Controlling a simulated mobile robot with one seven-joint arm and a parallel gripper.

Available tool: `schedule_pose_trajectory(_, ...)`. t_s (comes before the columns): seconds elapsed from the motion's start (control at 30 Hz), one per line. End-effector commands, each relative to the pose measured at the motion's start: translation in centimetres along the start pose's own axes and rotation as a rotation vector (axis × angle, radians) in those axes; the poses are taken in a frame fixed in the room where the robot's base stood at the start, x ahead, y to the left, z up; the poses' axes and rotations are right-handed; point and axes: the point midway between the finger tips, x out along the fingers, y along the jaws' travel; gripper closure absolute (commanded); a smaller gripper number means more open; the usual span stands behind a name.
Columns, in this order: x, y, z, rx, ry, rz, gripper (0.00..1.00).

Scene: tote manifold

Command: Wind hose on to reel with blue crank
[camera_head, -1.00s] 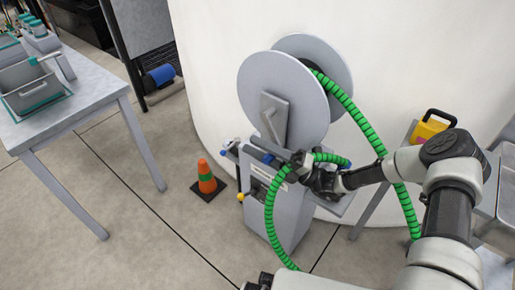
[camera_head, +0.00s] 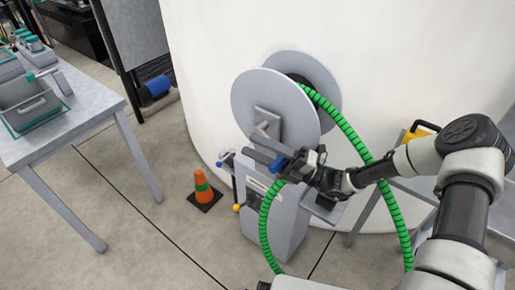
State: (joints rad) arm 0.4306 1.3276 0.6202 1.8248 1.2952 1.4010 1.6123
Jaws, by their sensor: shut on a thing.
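The reel is two grey discs (camera_head: 262,92) on a grey stand (camera_head: 283,225), in front of a large white curved surface. The green hose (camera_head: 346,127) comes from between the discs, hangs down at the right, and shows again in front of the stand. A grey crank arm (camera_head: 262,134) is on the near disc. A blue crank handle (camera_head: 278,165) is at my gripper (camera_head: 287,166). My gripper is shut on the handle, just below the near disc. The fingertips are small and partly hidden, as is the middle of the hose.
An orange cone (camera_head: 203,188) stands on the floor left of the reel. A grey table (camera_head: 88,95) with bins is at the far left. A yellow case (camera_head: 417,133) is partly hidden behind my arm at the right. Floor between table and cone is clear.

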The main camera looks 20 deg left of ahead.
Motion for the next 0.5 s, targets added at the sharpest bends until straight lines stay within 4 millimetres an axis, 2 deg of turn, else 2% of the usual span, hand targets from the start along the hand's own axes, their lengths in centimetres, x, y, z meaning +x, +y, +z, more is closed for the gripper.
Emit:
schedule_pose_trajectory(0.03, 3.4, 3.1, 1.3, -0.047, 0.012, 0.076, 0.61)
schedule_pose_trajectory(0.17, 3.4, 3.1, 1.3, -0.048, 0.012, 0.077, 0.61)
schedule_pose_trajectory(0.2, 0.4, 0.6, 0.3, -0.013, 0.002, 0.007, 0.61)
schedule_pose_trajectory(0.5, -1.3, 0.6, 0.3, -0.009, -0.002, 0.004, 0.61)
